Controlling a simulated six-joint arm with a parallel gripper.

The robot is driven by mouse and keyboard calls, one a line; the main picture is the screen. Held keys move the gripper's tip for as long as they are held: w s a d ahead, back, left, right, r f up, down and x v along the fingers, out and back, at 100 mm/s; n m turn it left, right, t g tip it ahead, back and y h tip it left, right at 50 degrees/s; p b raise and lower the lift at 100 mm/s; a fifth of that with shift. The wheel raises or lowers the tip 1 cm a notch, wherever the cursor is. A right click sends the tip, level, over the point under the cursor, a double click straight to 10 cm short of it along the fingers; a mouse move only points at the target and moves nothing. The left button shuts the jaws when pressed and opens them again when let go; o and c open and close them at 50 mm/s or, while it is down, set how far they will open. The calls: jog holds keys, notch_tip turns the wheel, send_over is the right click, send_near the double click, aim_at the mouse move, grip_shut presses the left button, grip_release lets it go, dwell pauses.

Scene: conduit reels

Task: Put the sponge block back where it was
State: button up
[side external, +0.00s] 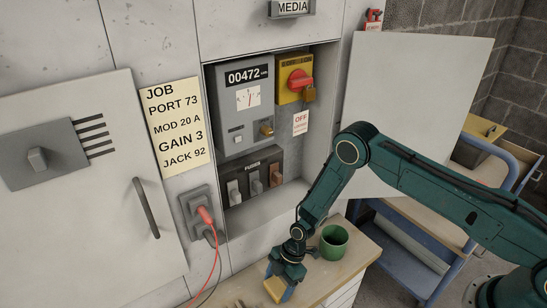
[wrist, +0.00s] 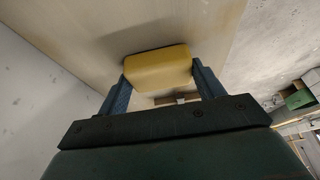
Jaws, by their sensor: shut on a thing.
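The sponge block (side external: 275,288) is a yellow block held at the end of my arm, low in the side external view. My gripper (side external: 284,284) is shut on it, over the wooden bench top. In the wrist view the sponge block (wrist: 157,67) sits between the two blue fingers of my gripper (wrist: 160,85). The pale bench top (wrist: 80,40) lies beyond it in that view. I cannot tell whether the block touches the bench or is just above it.
A green mug (side external: 334,243) stands on the bench (side external: 352,262) close to the right of my gripper. A red plug (side external: 205,215) with a hanging red cable is in the wall socket at left. The open recess (side external: 262,205) holds a meter, switches and fuses.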

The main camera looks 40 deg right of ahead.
jog(key=shift+f, duration=0.1)
jog(key=o, duration=0.9)
jog(key=shift+v, duration=6.1)
